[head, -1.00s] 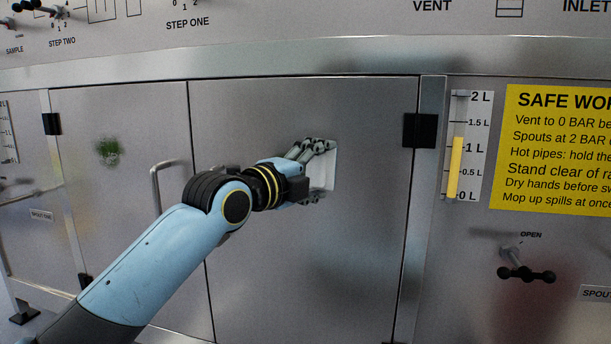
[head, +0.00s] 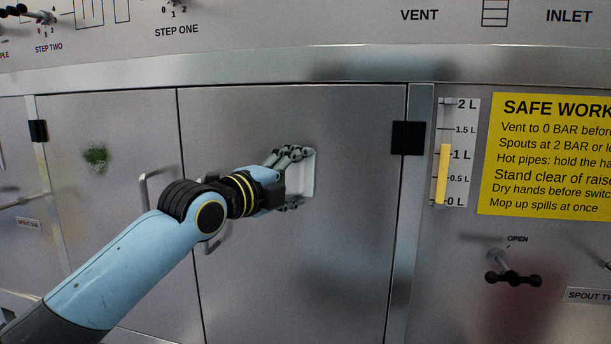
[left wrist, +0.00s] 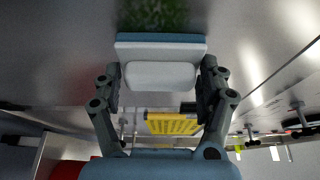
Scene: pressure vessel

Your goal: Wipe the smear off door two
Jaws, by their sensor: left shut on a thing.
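A green smear (head: 96,157) is on the left one of the two large grey doors in the head view. My left gripper (head: 290,178) is shut on a white pad (head: 306,173), in front of the right door (head: 330,240). The left wrist view shows the white and pale blue pad (left wrist: 160,75) between both fingers (left wrist: 160,92). Green speckled smear (left wrist: 155,14) shows just beyond the pad's edge there; I cannot tell whether the pad touches the surface. No door number is readable. My right gripper is not in view.
The left door has a bar handle (head: 145,190), close to my left forearm. Further right are a level gauge (head: 455,152), a yellow sign (head: 550,155) and a black-knobbed tap (head: 513,279).

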